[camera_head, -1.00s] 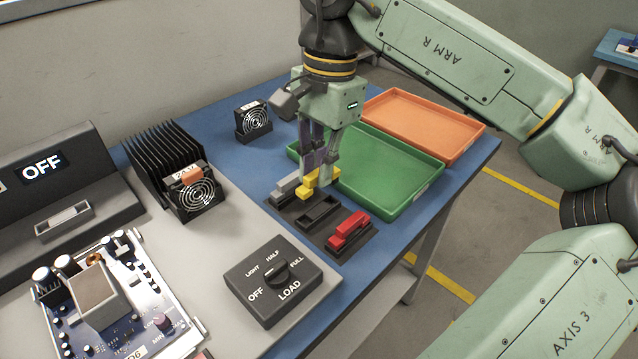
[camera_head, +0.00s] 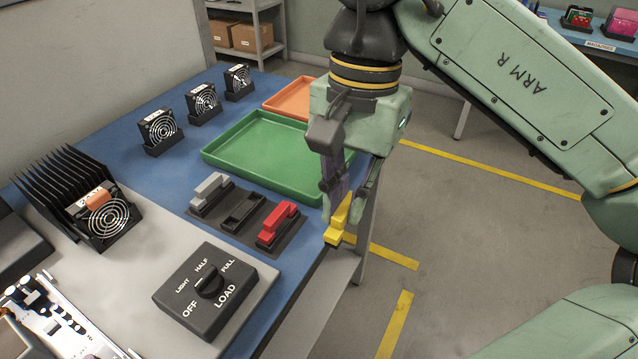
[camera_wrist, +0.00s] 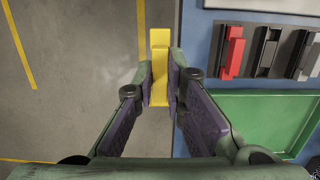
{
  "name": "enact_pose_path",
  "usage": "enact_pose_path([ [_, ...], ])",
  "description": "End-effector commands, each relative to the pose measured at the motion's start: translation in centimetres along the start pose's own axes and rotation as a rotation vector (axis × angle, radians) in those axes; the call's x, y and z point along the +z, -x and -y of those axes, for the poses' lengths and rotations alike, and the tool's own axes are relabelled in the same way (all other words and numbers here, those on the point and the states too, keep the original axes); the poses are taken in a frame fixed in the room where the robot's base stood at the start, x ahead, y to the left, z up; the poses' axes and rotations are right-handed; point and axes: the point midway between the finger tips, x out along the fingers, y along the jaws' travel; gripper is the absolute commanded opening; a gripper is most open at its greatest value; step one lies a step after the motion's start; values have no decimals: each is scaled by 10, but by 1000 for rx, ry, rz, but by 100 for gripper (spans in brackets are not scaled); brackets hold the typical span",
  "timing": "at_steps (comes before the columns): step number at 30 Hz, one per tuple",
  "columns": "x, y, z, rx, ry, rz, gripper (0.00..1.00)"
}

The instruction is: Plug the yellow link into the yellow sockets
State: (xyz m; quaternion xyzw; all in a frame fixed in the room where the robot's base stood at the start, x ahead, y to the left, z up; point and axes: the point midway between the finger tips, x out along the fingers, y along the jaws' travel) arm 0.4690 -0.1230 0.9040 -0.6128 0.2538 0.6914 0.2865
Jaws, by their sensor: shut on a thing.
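The yellow link (camera_head: 336,232) is held between the fingers of my gripper (camera_head: 346,205). In the head view it hangs at the table's right edge, to the right of the red link. In the wrist view the yellow link (camera_wrist: 160,38) sticks out past the purple-padded fingertips of my gripper (camera_wrist: 159,88), over the floor beside the table edge. Its far part is clear and its near part lies between the pads. I cannot make out any yellow sockets in either view.
A dark rack holds a grey link (camera_head: 210,190), an empty middle slot (camera_head: 243,212) and a red link (camera_head: 278,224). Behind it stand a green tray (camera_head: 262,150) and an orange tray (camera_head: 287,97). A load switch box (camera_head: 215,292) and a finned heatsink (camera_head: 62,190) stand left.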

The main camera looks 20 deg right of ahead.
Motion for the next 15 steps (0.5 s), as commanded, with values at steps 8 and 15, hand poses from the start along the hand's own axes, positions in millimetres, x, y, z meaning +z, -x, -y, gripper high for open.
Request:
enact_pose_path([
  [8,1,6,-7,0,1,0,0],
  [15,2,13,-7,0,1,0,0],
])
